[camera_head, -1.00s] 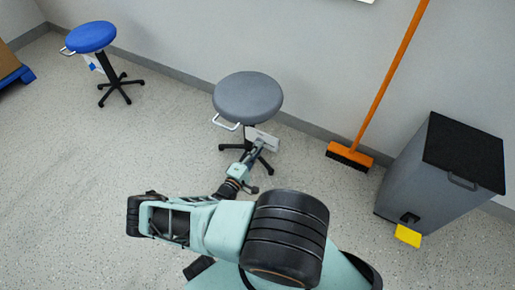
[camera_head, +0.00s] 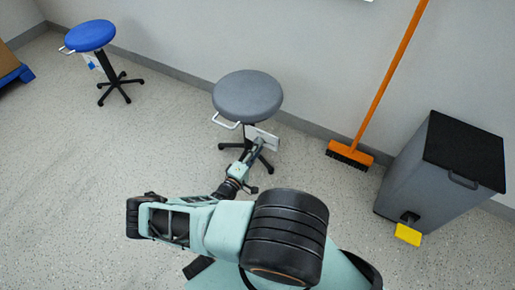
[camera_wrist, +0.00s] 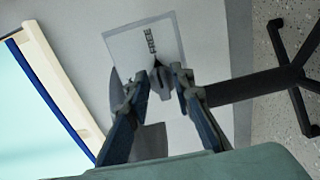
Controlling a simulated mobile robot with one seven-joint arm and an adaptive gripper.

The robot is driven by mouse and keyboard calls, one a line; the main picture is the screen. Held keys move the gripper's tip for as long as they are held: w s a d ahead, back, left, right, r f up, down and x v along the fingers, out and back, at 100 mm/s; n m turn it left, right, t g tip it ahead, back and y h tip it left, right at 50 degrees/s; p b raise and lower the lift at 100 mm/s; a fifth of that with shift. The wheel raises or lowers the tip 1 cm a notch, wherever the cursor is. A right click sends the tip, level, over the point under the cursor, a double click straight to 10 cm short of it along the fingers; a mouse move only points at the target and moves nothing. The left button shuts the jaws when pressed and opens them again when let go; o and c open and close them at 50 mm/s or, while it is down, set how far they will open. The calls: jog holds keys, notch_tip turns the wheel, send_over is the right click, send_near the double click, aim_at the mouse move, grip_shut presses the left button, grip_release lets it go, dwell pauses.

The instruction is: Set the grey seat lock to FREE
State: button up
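The grey stool (camera_head: 248,96) stands near the wall in the head view. A pale plate (camera_head: 263,139) is below its seat, with my gripper (camera_head: 250,155) reaching up to it. In the wrist view the plate (camera_wrist: 133,45) carries a small dark label (camera_wrist: 151,40), too blurred to read surely. A small grey knob (camera_wrist: 161,78) with a dark pointed tip sits on the plate under the label. My gripper (camera_wrist: 162,79) has one fingertip on each side of the knob, close against it, and appears shut on it. The fingers hide part of the plate's lower half.
A blue stool (camera_head: 91,36) stands at the far left. An orange broom (camera_head: 352,154) leans on the wall to the right, beside a grey bin (camera_head: 420,170) with a yellow pedal. A black stool leg (camera_wrist: 245,85) lies right of my fingers.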

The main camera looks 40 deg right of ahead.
jog(key=shift+o, duration=0.3)
notch_tip(320, 180, up, 10)
dwell(0.6)
jog(key=shift+r, duration=0.15)
